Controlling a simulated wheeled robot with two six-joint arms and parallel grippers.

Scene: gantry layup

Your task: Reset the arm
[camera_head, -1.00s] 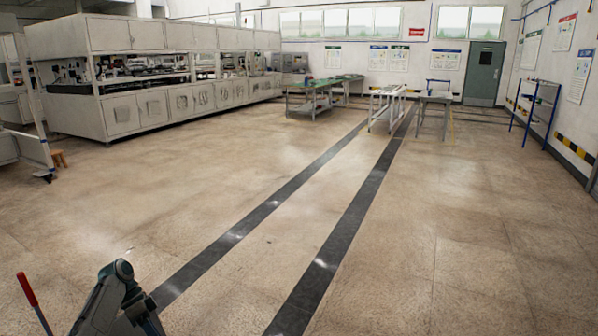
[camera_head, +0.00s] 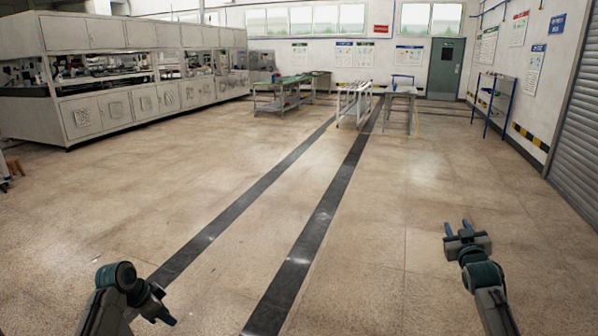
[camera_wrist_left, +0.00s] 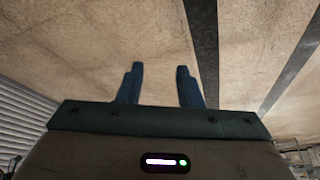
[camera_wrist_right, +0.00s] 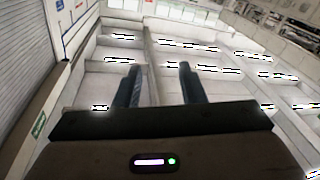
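My left gripper (camera_head: 160,308) is at the bottom left of the head view, at the end of my bent left arm, above bare floor. In the left wrist view its two blue fingers (camera_wrist_left: 160,84) stand apart with nothing between them. My right gripper (camera_head: 460,229) is at the lower right of the head view, its fingers pointing up and away over the floor. In the right wrist view its fingers (camera_wrist_right: 160,84) are apart and empty, with what looks like the ceiling and its bright lights behind them.
The tan floor (camera_head: 300,210) around both arms is clear. A long white machine line (camera_head: 150,102) stands at the left. Several work tables (camera_head: 280,92) are far ahead. A blue-framed rack (camera_head: 494,104) and a roller shutter (camera_head: 582,140) are at the right.

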